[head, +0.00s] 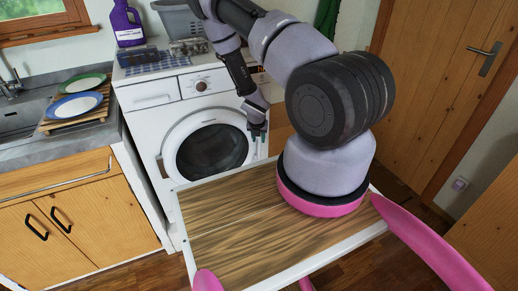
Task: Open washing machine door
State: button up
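The white washing machine (150,122) stands at the left of centre in the head view, under the counter items. Its round door (212,150) has a dark glass and a pale ring, and appears closed against the front. The door's lower edge is partly cut off by a wooden surface in front. My gripper (258,136) hangs down from the arm at the right edge of the door ring, close to it in the picture. Whether it touches the door is unclear. The fingertips are small and dark, and the gap between them cannot be judged.
A detergent bottle (127,24) and a grey basket (181,19) stand on top of the machine. To the left are a sink counter, plates (74,106) on a rack and a wooden cabinet (60,228). A wooden door (440,80) is at right.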

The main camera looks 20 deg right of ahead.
aim_at(259, 145)
jog(key=x, duration=0.9)
jog(key=shift+s, duration=0.1)
grip_shut()
dwell(1.1)
